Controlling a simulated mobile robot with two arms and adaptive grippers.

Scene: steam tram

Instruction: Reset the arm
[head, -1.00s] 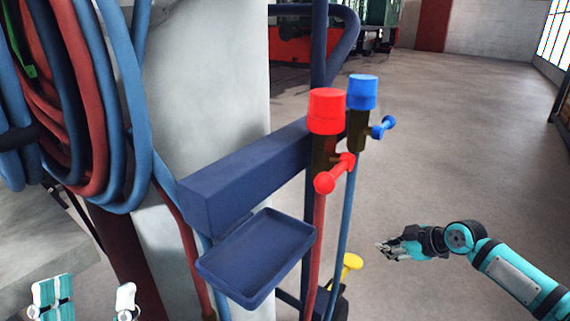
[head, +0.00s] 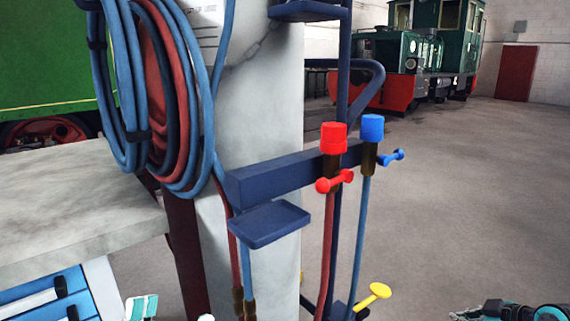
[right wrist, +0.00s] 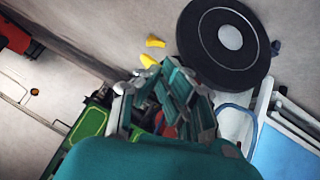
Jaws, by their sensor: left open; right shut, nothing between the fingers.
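My left gripper (head: 172,313) shows at the bottom left of the head view. Its two fingers stand apart with nothing between them, and its lower part is cut off by the frame. My right gripper (head: 458,315) is at the bottom right edge of the head view, over the floor and mostly cut off with its arm. In the right wrist view, the right gripper (right wrist: 170,88) is shut and empty, with its teal and grey fingers close together.
A pillar (head: 262,110) carries coiled hoses (head: 172,100), a blue bracket (head: 285,170) with red valve (head: 333,140) and blue valve (head: 372,130), and a small tray (head: 268,224). A worktop (head: 75,205) is at left. Floor (head: 470,200) is clear at right.

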